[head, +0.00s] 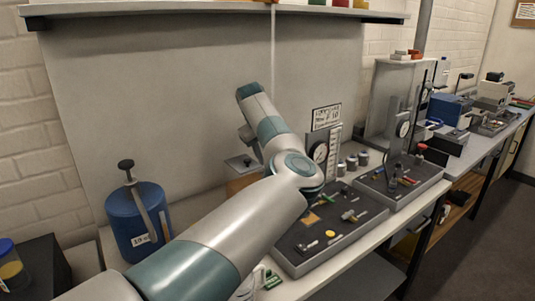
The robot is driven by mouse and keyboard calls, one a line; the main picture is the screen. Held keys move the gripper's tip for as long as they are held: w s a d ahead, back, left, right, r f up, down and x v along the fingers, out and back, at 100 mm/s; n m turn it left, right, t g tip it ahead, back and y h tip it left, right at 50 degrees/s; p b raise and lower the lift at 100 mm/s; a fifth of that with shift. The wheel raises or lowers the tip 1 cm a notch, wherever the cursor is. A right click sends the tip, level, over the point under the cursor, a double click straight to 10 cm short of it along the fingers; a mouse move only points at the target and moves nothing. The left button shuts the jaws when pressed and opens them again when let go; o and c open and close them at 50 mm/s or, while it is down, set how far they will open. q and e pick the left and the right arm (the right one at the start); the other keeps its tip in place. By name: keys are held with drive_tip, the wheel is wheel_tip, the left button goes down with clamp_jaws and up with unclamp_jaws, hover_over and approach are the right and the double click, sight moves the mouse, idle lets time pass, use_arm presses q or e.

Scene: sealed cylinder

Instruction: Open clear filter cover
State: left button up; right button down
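I cannot make out a clear filter cover in the head view. A blue cylinder (140,222) with a black knob on top and a pale label stands at the left, with a grey lever or strap across its front. My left arm comes in from the bottom left, bends at the middle and reaches up and away. A small grey part (248,137) beside its far end may belong to my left gripper, but no fingers show clearly. A box with a grey top (245,164) is partly hidden behind the arm. My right gripper is not in view.
A dark tray (345,236) with small parts stands right of my arm, with a dial gauge (320,153) and several small grey pots (351,162) behind. A second tray (398,190) and more instruments continue right. A blue-lidded jar (10,268) is at far left. A shelf (215,10) hangs above.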

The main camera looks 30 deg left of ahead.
use_arm(q)
drive_tip(key=shift+b, duration=0.3)
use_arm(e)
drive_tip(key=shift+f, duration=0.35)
use_arm(q)
drive_tip(key=shift+r, duration=0.1)
